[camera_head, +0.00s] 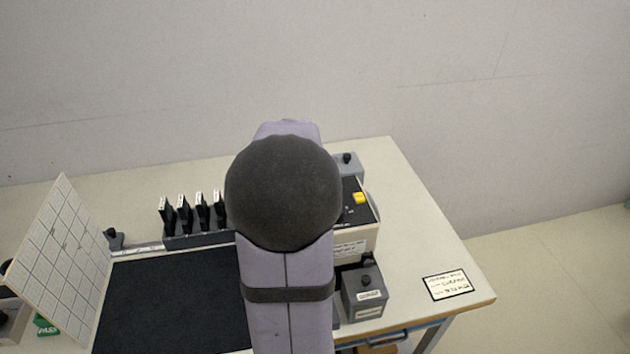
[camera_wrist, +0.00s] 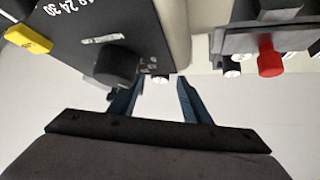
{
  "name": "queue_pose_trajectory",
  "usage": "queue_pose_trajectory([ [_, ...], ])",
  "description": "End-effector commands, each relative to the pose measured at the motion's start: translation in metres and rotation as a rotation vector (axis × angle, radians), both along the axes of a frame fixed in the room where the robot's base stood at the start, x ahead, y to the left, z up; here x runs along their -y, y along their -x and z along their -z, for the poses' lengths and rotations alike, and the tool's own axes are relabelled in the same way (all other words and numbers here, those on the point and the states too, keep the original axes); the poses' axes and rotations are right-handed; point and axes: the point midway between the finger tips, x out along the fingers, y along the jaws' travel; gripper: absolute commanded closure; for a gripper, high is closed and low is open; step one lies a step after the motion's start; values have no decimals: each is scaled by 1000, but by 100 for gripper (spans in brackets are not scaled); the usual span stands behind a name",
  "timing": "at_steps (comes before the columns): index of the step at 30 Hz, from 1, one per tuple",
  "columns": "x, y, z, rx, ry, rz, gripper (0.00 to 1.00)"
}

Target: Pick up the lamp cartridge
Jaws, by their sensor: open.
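I cannot tell for sure which thing is the lamp cartridge. A grey block with a black knob and a white label (camera_head: 365,297) stands at the table's front, right of my arm. Another grey block with a black knob (camera_head: 349,164) shows behind the beige instrument (camera_head: 358,242). In the wrist view, my gripper (camera_wrist: 160,84) is open, its two blue fingers apart with nothing seen held between them. The fingertips are near the edge of the instrument's black panel (camera_wrist: 90,30), beside its black dial (camera_wrist: 115,66). My arm hides the gripper in the head view.
A yellow switch (camera_head: 358,198) sits on the instrument. A rack (camera_head: 200,239) holds several black pieces behind a black mat (camera_head: 170,300). A tilted white grid board (camera_head: 62,260) stands left. A red knob (camera_wrist: 270,58) shows at upper right. The table's right side is mostly clear around a label card (camera_head: 448,285).

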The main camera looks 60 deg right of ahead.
Motion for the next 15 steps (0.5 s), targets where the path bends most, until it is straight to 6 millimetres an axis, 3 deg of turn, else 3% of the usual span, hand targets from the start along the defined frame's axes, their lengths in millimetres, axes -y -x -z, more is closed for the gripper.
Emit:
queue_pose_trajectory([
  [2, 0, 0, 0, 0, 0, 0, 56],
  [3, 0, 0, 0, 0, 0, 0, 61],
  [8, 0, 0, 0, 0, 0, 0, 99],
  [15, 0, 0, -1, 0, 1, 0, 100],
])
